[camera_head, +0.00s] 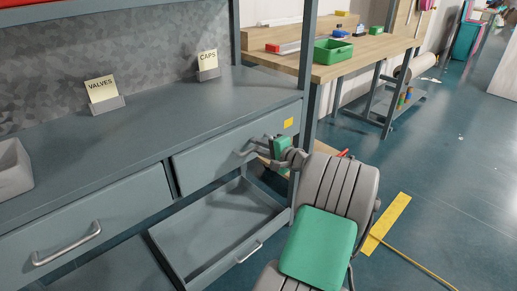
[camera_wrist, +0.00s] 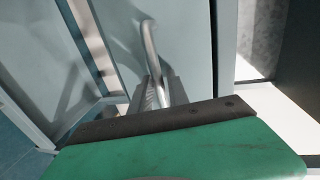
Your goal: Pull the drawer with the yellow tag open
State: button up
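The grey drawer (camera_head: 215,160) with the yellow tag (camera_head: 288,123) is the upper right drawer of the workbench. Its front looks flush with the bench, so it appears shut. Its metal bar handle (camera_head: 246,152) is partly hidden by my gripper (camera_head: 260,148), which reaches in from the right. In the wrist view the handle (camera_wrist: 150,45) runs down between the two fingers of my gripper (camera_wrist: 163,92). The fingers look closed on the bar with little or no gap. The lower end of the handle is hidden behind my gripper.
Below, another drawer (camera_head: 215,225) stands open and empty, sticking out under my arm. A shut drawer (camera_head: 85,220) is at the left. VALVES (camera_head: 100,88) and CAPS (camera_head: 208,60) signs stand on the bench top (camera_head: 150,120). Blue floor (camera_head: 450,190) is clear at the right.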

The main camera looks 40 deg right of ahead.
jog(key=shift+c, duration=0.5)
grip_shut()
dwell(0.8)
